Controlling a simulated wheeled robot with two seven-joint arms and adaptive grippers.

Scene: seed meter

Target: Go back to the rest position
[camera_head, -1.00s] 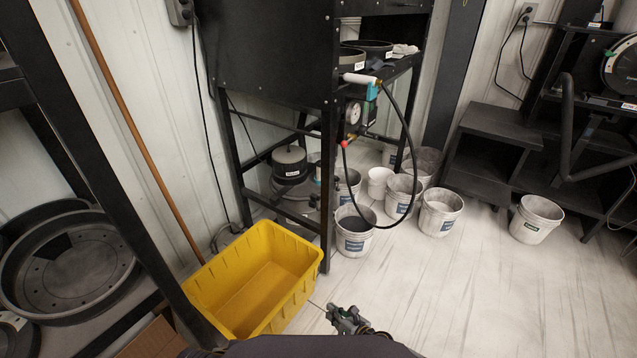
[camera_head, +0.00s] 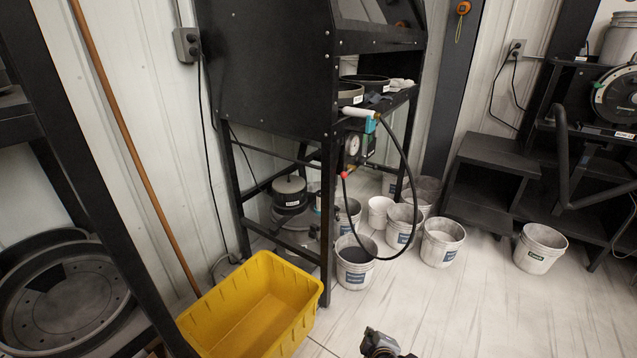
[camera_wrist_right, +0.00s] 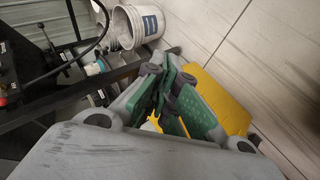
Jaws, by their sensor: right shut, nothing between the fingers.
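My right gripper (camera_head: 380,344) shows at the bottom edge of the head view, partly cut off, over the pale floor and to the right of the yellow bin. In the right wrist view its green fingers (camera_wrist_right: 166,88) are together with nothing between them. The yellow bin (camera_wrist_right: 217,97) shows behind the fingers there, and I cannot tell the distance between them. My left gripper is not in view.
The yellow bin (camera_head: 306,306) stands beside the black frame (camera_head: 328,220). Several buckets, one a white bucket (camera_head: 354,268), stand on the floor. A black hose (camera_head: 412,190) loops from the frame. Shelves (camera_head: 40,130) stand left. Floor at lower right is clear.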

